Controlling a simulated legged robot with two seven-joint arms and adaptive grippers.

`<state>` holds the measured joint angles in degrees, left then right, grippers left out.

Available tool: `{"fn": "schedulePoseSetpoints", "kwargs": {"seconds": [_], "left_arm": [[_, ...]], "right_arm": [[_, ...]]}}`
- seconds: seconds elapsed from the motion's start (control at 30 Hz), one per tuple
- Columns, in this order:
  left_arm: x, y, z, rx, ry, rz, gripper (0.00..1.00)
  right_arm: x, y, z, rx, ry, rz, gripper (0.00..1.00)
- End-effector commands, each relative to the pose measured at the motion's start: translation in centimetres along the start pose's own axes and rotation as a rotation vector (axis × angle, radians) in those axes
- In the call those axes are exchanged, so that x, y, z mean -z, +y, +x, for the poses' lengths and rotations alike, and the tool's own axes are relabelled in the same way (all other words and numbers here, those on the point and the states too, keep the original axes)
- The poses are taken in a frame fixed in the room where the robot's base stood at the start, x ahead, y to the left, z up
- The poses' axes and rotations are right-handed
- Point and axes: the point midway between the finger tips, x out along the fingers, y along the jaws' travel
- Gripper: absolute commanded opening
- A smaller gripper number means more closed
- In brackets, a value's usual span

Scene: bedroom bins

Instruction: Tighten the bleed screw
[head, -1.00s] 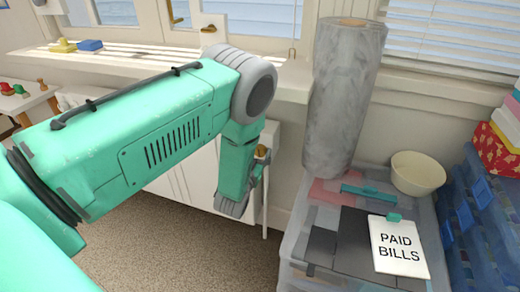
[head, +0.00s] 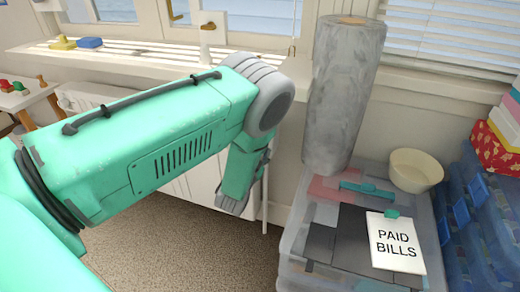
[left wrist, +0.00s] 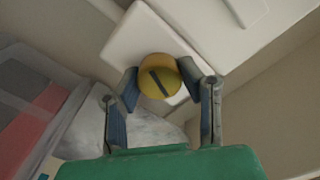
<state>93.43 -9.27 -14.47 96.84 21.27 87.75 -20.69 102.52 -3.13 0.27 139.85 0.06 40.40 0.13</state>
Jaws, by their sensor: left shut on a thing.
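The bleed screw (left wrist: 159,76) shows in the left wrist view as a round yellow-brass head with a dark slanting slot. It sits at the end of the white radiator (head: 198,185), under the window sill. My left gripper (left wrist: 160,73) is shut on the screw, with one blue-padded finger on each side of its head. In the head view my left arm comes in from the left and hides the screw and most of the fingers. My right gripper is in neither view.
A clear storage box (head: 292,250) stands right of the radiator. On it are a tall grey roll (head: 343,95), a cream bowl (head: 415,170) and a "PAID BILLS" pad (head: 396,242). Carpet (head: 180,255) lies clear below my arm.

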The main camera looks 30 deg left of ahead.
Motion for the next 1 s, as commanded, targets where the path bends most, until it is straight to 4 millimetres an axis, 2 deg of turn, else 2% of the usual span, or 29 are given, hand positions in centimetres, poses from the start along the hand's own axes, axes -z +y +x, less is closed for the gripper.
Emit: {"fn": "schedulePoseSetpoints", "kwargs": {"seconds": [0.27, 0.3, 0.33, 0.73, 0.87, 1.0], "left_arm": [[0.1, 0.2, 0.0, -0.004, 0.002, 0.001, 0.05], [0.1, 0.2, 0.0, -0.004, 0.002, 0.0, 0.48], [0.1, 0.2, 0.0, -0.004, 0.002, 0.0, 0.54], [0.0, 0.1, -0.6, -0.003, 0.0, 0.0, 0.54], [0.0, 0.2, -2.5, -0.005, -0.002, 0.002, 0.54], [-0.1, 0.2, -5.6, -0.005, -0.004, 0.0, 0.54]], "right_arm": [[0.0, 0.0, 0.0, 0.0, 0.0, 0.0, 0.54], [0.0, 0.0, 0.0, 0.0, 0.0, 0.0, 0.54], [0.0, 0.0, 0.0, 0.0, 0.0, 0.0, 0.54], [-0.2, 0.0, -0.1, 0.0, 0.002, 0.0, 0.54], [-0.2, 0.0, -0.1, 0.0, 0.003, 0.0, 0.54], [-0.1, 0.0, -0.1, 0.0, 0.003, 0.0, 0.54]]}}
